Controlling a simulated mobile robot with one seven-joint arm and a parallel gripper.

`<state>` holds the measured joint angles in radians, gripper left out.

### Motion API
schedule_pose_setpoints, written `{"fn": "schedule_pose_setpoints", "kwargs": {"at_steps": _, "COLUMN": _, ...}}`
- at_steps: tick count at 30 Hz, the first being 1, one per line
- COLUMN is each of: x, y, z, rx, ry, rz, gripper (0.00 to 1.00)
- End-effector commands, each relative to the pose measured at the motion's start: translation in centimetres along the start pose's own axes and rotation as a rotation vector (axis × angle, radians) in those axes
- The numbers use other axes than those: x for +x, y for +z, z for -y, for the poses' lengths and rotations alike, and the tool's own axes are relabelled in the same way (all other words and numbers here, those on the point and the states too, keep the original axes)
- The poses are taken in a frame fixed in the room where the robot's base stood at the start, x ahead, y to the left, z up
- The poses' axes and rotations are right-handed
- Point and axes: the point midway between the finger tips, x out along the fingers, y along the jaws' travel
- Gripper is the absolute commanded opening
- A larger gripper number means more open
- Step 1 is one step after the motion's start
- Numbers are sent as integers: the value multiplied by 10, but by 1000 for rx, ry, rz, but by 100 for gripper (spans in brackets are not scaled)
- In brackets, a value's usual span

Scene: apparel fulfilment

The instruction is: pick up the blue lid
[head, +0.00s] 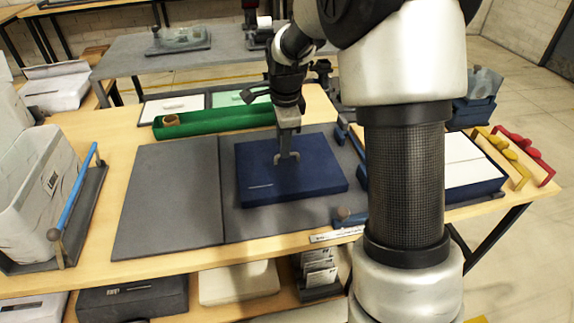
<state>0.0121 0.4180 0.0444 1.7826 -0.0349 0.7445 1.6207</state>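The blue lid (315,181) is a dark navy, flat, box-like piece with a thin pale mark on its front left. It lies on the right half of a grey mat (170,190) on the wooden table. My gripper (288,158) points down from above at the middle of the lid's top. Its fingertips are at or very near the top surface. I cannot tell whether they touch it or close on a handle there. The lid appears to rest flat on the mat.
A long green tray (215,121) holding a brown ring (170,120) lies behind the mat. A blue bar rack (80,190) stands at the left. A blue box with a white top (468,160) and yellow and red handles (527,147) are at the right. The mat's left half is clear.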

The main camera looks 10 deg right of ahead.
Motion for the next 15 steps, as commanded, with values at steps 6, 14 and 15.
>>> {"fn": "schedule_pose_setpoints", "kwargs": {"at_steps": 6, "x": 35, "y": -1, "z": -2, "rx": 1, "ry": 2, "rz": 1, "gripper": 30}}
{"fn": "schedule_pose_setpoints", "kwargs": {"at_steps": 14, "x": 37, "y": 0, "z": -2, "rx": 0, "ry": 0, "rz": 1, "gripper": 29}}
{"fn": "schedule_pose_setpoints", "kwargs": {"at_steps": 15, "x": 37, "y": 0, "z": -2, "rx": 0, "ry": 0, "rz": 1, "gripper": 22}}
